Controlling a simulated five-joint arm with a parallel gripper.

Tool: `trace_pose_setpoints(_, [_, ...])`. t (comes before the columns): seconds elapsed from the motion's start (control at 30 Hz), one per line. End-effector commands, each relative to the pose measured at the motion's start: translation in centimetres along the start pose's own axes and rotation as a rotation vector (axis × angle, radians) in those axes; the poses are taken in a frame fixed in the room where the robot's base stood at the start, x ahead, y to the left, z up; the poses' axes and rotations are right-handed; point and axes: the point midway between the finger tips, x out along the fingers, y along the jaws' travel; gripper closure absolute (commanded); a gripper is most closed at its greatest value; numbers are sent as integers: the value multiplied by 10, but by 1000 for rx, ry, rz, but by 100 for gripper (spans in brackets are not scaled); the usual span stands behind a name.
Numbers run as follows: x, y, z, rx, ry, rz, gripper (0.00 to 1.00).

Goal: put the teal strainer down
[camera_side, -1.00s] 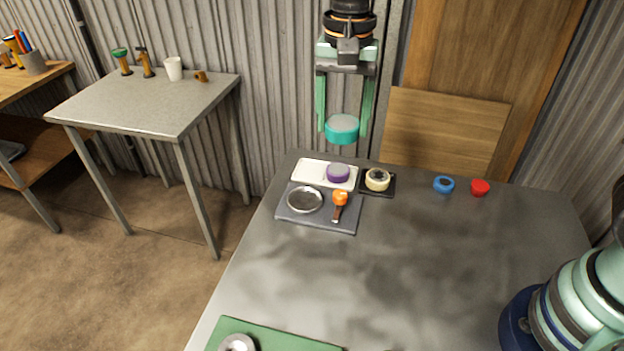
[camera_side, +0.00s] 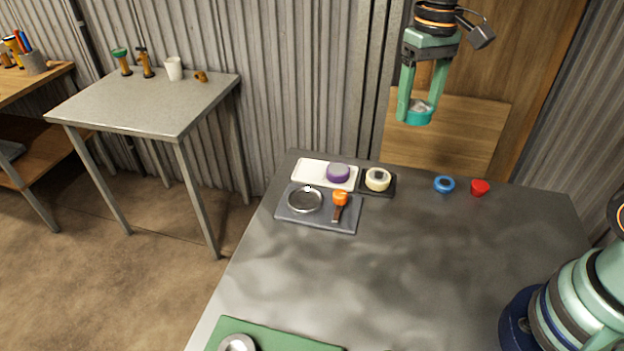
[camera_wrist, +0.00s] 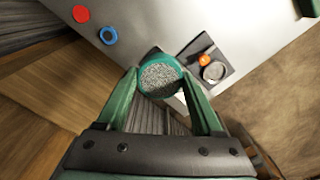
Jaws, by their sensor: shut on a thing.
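The teal strainer (camera_side: 419,115) is a short round cup with a teal rim. My gripper (camera_side: 421,108) is shut on it and holds it in the air, above and behind the far edge of the table. In the wrist view the strainer (camera_wrist: 161,75) sits between the two green fingers, and its grey speckled mesh faces the camera.
On the grey table (camera_side: 400,270) stand a dark tray (camera_side: 325,223) with a round metal dish (camera_side: 305,199) and orange tool (camera_side: 340,199), a white tray (camera_side: 308,170) with a purple puck (camera_side: 338,173), a cream roll (camera_side: 377,178), a blue ring (camera_side: 444,184) and a red cup (camera_side: 480,187). The middle is clear.

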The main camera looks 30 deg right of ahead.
Motion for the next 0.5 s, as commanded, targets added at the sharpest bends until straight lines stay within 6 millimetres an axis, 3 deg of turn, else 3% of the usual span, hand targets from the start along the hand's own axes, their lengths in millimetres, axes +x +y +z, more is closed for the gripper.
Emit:
trace_pose_setpoints(0.23, [1,-67,-11,270,0,0,89])
trace_pose_setpoints(0.5, [4,-144,-7,590,-1,1,89])
